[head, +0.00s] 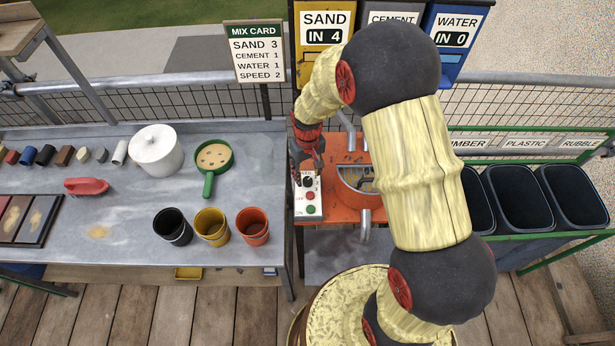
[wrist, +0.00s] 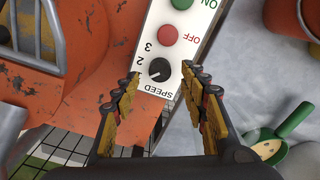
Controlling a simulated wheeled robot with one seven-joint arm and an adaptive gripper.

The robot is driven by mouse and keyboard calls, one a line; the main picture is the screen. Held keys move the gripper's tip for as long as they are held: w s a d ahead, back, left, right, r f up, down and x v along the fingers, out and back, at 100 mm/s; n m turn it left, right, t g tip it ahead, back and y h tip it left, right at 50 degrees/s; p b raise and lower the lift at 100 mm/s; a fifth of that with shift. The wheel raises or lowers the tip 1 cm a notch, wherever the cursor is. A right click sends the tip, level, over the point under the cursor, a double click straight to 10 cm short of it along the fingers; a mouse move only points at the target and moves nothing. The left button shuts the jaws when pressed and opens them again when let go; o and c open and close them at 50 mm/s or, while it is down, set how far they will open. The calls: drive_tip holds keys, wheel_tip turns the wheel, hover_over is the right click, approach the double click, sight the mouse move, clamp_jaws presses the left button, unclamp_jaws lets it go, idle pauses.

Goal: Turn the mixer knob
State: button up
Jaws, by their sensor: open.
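The black mixer knob (wrist: 159,69) sits on the white control panel (wrist: 172,50), marked SPEED with the numbers 2 and 3 visible. A small pale mark shows on the knob, but I cannot tell surely which number it points to. My gripper (wrist: 160,76) is open, with one finger on each side of the knob in the wrist view; contact is not clear. In the head view my gripper (head: 309,165) is over the panel's top end. The orange mixer (head: 354,160) stands beside the panel, partly behind my arm.
The panel also has a red OFF button (wrist: 167,34) and a green ON button (head: 311,209). A mix card (head: 254,52) reads sand 3, cement 1, water 1, speed 2. A sand sign (head: 325,27) reads IN 4, a water sign (head: 455,30) IN 0. A green pan (head: 214,156) lies left.

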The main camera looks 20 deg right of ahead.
sight(308, 180)
wheel_tip(308, 180, up, 9)
idle(0.3)
idle(0.5)
